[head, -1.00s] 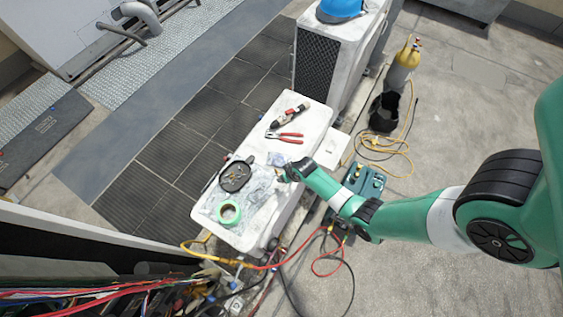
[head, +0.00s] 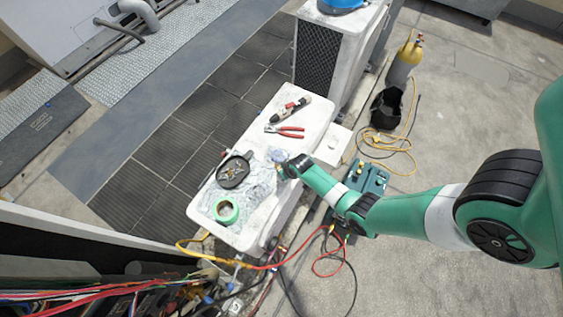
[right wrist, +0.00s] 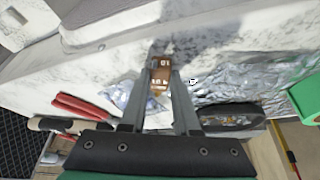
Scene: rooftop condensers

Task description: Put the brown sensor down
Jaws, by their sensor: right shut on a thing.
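My right gripper (right wrist: 160,88) is shut on the brown sensor (right wrist: 160,72), a small brown block between the fingertips in the right wrist view. The block is over the white, stained tabletop (right wrist: 105,70); I cannot tell whether it touches it. In the head view my right gripper (head: 283,169) is at the right edge of the white table (head: 309,110), beside a crumpled clear bag. The sensor is hidden there. My left gripper is not in view.
On the table are red-handled pliers (head: 288,131), a red and black tool (head: 291,109), a dark dish of small parts (head: 234,170), green tape (head: 226,210) and a crumpled clear sheet (head: 256,187). Hoses and a teal box (head: 368,180) lie right of it. Bare tabletop shows near the pliers.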

